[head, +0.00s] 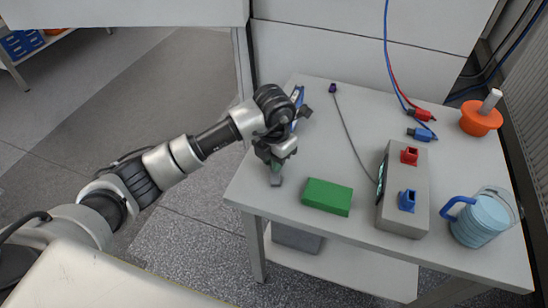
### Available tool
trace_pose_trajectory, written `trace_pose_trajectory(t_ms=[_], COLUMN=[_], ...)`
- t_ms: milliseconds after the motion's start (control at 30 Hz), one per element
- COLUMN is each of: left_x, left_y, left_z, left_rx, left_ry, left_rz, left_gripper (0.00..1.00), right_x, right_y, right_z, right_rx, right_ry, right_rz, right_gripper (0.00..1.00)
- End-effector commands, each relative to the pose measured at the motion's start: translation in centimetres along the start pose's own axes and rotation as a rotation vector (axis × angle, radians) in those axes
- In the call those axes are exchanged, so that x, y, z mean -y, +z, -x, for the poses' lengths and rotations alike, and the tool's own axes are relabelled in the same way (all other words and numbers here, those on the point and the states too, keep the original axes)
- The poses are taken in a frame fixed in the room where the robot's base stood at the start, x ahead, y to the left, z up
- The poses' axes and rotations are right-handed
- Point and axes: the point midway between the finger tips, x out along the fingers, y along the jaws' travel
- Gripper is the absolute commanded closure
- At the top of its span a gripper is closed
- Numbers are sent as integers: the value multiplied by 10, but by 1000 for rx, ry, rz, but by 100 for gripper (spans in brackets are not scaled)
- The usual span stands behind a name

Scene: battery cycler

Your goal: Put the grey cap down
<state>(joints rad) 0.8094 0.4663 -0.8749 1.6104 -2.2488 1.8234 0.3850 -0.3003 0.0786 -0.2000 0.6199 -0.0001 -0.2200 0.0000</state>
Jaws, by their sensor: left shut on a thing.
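My left gripper (275,167) is over the left front part of the light grey table (263,203), pointing down. It is shut on the small grey cap (276,181), which shows just below the fingertips. I cannot tell whether the cap touches the tabletop. A green block (327,197) lies just to the right of the cap. My right gripper is not in view.
A grey cycler box (404,200) with red and blue sockets stands right of the block. A thin cable crosses the table middle.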

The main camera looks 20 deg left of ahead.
Motion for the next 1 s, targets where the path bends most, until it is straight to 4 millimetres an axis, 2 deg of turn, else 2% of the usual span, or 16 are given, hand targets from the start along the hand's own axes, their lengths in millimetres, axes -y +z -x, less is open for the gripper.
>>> trace_pose_trajectory(t_ms=[200, 233, 367, 633, 767, 867, 1000], left_x=[0, 0, 0, 0, 0, 0, 0], left_y=[0, 0, 0, 0, 0, 1, 1], left_z=[-4, -3, -2, -1, 7, 23, 54], left_rx=[0, 0, 0, 0, 2, 5, 6], left_ry=[0, 0, 0, 0, 1, 2, 3], left_rz=[0, 0, 0, 0, -1, -2, -2], left_gripper=[100, 77, 57, 56, 56, 56, 56], right_x=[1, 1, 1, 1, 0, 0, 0], right_y=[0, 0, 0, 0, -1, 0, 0], right_z=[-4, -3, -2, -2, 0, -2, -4], right_rx=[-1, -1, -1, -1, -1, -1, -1], right_ry=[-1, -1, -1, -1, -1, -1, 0], right_rz=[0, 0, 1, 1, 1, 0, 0], right_gripper=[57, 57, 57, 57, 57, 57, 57])
